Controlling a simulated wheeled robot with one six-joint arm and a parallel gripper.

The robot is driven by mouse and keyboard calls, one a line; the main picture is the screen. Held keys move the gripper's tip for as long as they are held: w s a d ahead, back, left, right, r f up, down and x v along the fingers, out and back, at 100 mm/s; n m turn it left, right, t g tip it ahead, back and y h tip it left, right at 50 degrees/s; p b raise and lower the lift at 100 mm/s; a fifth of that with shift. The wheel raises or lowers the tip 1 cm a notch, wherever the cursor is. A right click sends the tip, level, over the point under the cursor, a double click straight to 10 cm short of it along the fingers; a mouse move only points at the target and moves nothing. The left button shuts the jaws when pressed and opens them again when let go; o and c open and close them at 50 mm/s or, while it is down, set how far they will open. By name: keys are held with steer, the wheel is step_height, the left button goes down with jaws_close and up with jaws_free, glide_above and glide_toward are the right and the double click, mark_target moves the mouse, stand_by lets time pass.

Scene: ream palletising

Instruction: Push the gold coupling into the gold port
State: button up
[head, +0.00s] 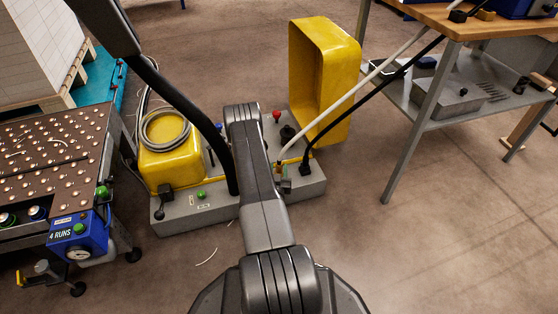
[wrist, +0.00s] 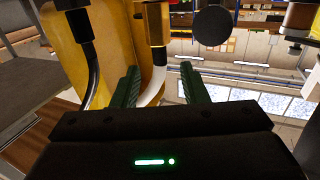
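The gold coupling (wrist: 157,54) is on the end of a white hose (wrist: 150,88), in the upper middle of the wrist view. In the head view the white hose (head: 352,92) runs down from the table to the grey base unit. My gripper (wrist: 160,80) has two dark green fingers spread apart. The white hose shows in the gap between them, with clear space on the right finger's side. The coupling is beyond the fingertips. In the head view my arm mostly hides the gripper. I cannot make out the gold port in either view.
A black hose (wrist: 92,75) with a dark coupling hangs left of the fingers. A yellow open housing (head: 307,85) and a yellow block (head: 166,165) stand on the grey base unit (head: 215,213). A table (head: 430,97) is at right, a roller table (head: 50,160) at left.

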mark_target(279, 160)
steer(key=s+p, duration=0.2)
steer(key=s, duration=0.6)
steer(key=shift+s+a, duration=0.3)
steer(key=shift+a, duration=0.05)
steer(key=w+b, duration=0.1)
steer(key=w, duration=0.3)
steer(key=w+b, duration=0.2)
steer(key=w, duration=0.3)
steer(key=w+d+b, duration=0.1)
steer(key=w, duration=0.4)
steer(key=shift+b, duration=0.3)
steer(key=shift+r, duration=0.25)
steer(key=shift+s, duration=0.1)
